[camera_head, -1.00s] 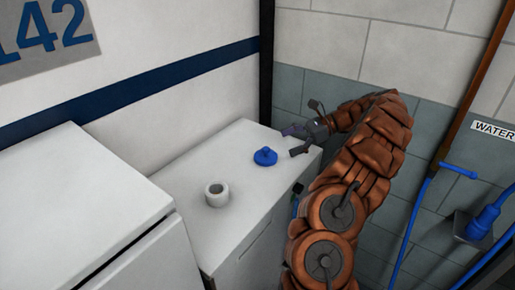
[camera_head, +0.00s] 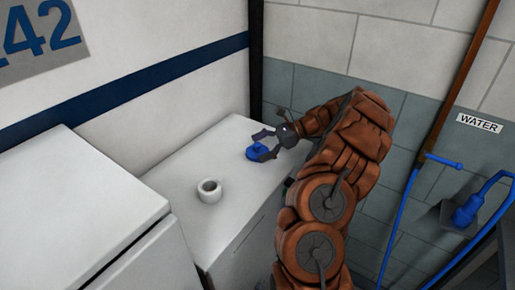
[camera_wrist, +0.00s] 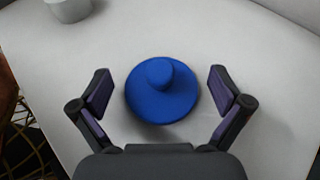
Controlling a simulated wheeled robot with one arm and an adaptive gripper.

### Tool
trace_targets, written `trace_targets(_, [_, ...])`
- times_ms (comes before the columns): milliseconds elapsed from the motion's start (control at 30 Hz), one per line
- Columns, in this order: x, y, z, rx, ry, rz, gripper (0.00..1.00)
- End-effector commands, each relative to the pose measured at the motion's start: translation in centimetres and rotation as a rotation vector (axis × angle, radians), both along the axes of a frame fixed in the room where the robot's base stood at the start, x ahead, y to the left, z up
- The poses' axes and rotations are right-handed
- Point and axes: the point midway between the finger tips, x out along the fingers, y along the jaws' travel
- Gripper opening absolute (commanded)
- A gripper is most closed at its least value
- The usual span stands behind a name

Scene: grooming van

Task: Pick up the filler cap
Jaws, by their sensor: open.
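The blue filler cap (camera_head: 257,151), a round disc with a small knob on top, lies on the white counter top (camera_head: 225,181). It also shows in the wrist view (camera_wrist: 162,92), centred in front of my gripper. My gripper (camera_head: 266,145) is open, with one finger on each side of the cap. In the wrist view, a gap shows between the cap and each finger pad (camera_wrist: 160,88). Whether the fingers are down at the cap's height is hard to tell.
A white filler neck or ring (camera_head: 209,191) stands on the counter nearer the camera; it also shows at the wrist view's top left (camera_wrist: 69,9). A taller white cabinet (camera_head: 75,205) is at left. Walls rise behind. A blue hose fitting (camera_head: 466,212) hangs at right.

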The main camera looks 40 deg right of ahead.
Motion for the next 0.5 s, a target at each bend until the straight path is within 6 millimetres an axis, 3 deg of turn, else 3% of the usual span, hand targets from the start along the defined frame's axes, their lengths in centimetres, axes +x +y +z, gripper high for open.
trace_targets(267, [0.15, 0.33, -0.16, -0.001, -0.001, -0.001, 1.0])
trace_targets(500, [0.15, 0.32, -0.15, -0.001, -0.001, -0.001, 0.77])
